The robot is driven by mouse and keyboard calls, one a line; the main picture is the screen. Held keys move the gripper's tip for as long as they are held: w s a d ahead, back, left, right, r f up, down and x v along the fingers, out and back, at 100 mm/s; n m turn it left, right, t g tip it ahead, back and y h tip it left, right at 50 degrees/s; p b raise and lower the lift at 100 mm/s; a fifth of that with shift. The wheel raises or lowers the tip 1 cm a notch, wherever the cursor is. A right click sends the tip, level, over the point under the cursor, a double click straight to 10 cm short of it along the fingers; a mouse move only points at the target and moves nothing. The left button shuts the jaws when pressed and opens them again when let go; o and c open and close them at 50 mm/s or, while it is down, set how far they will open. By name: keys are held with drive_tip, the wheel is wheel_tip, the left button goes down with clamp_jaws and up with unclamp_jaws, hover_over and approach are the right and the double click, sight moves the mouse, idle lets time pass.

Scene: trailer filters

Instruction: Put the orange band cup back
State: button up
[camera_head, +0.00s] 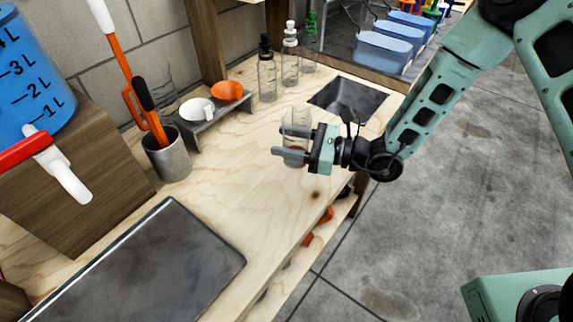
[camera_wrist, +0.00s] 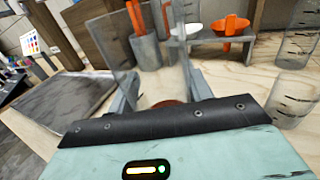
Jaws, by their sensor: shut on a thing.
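My gripper (camera_head: 280,157) is shut on a clear cup (camera_head: 294,158) just above the wooden counter, in front of the sink. An orange-brown tint shows low on the cup in the head view. In the wrist view the clear wall of the cup (camera_wrist: 110,45) rises between the fingers of my gripper (camera_wrist: 158,85), with a reddish-brown round patch at its lower end. The fingers hide part of the cup. Another clear marked cup (camera_wrist: 295,100) stands on the counter at the right of the wrist view, apart from the right finger.
A small grey stand (camera_head: 213,119) holds a white funnel (camera_head: 197,110) and an orange funnel (camera_head: 227,91). A metal pot (camera_head: 168,160) with tools, several clear bottles and a sunken basin (camera_head: 348,98) are around. A dark metal plate (camera_head: 140,268) lies in front; the counter between is bare.

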drive_tip(key=shift+f, duration=2.75)
drive_tip(key=shift+f, duration=0.2)
drive_tip(key=o, duration=1.2)
drive_tip(key=shift+r, duration=0.1)
